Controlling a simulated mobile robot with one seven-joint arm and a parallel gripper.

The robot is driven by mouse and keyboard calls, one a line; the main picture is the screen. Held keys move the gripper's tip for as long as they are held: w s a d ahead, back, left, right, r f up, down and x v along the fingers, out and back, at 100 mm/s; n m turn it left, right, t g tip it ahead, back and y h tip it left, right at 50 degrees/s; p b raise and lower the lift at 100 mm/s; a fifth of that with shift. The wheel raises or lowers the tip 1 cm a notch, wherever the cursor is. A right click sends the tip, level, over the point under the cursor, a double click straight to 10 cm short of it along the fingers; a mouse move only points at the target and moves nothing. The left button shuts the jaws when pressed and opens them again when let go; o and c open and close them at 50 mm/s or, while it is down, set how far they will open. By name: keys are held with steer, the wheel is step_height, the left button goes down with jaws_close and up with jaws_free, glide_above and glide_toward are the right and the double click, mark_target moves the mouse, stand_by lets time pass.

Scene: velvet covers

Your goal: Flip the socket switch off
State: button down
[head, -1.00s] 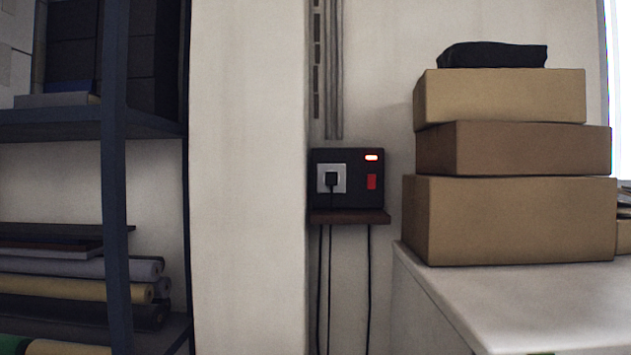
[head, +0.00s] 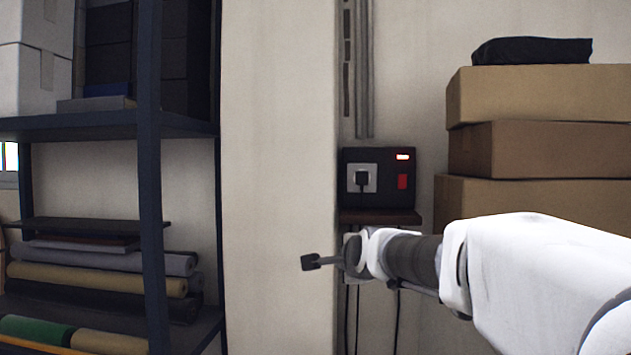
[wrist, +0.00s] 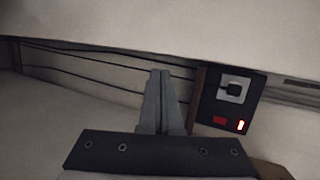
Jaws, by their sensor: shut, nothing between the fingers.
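The socket unit (head: 380,205) is a black box on the wall above a small brown ledge. It has a pale socket plate (head: 354,170) with a black plug (head: 362,179) in it, a lit red-white light (head: 403,157) and a red switch (head: 403,181). In the wrist view the unit appears turned, with the red switch (wrist: 219,120) beside the glowing light (wrist: 241,126). My gripper (head: 311,262) is left of and below the unit in the head view, apart from it. In the wrist view my gripper (wrist: 160,74) has its fingers together and empty, pointing past the unit.
A brown ledge (head: 380,217) juts out under the unit, with cables hanging below. Stacked cardboard boxes (head: 545,149) stand to the right. A dark blue shelf rack (head: 150,200) with fabric rolls stands left. A pale wall pillar (head: 278,120) lies between rack and unit.

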steer(key=w+d+r+m+t+h, duration=0.2)
steer(key=w+d+r+m, duration=0.2)
steer(key=d+m, duration=0.5)
steer(key=w+d+r+m+t+h, duration=0.3)
steer(key=w+d+r+m, duration=0.2)
steer(key=d+r+m, duration=0.4)
steer(key=m, duration=0.2)
steer(key=shift+w+m, duration=0.2)
steer(key=shift+m, duration=0.2)
steer(key=p, duration=0.9)
glide_toward(403, 177)
steer(key=x, duration=0.4)
steer(key=shift+w+r, duration=0.15)
steer(key=shift+w, duration=0.25)
steer(key=shift+p+x, duration=0.7)
steer(key=shift+x, duration=0.35)
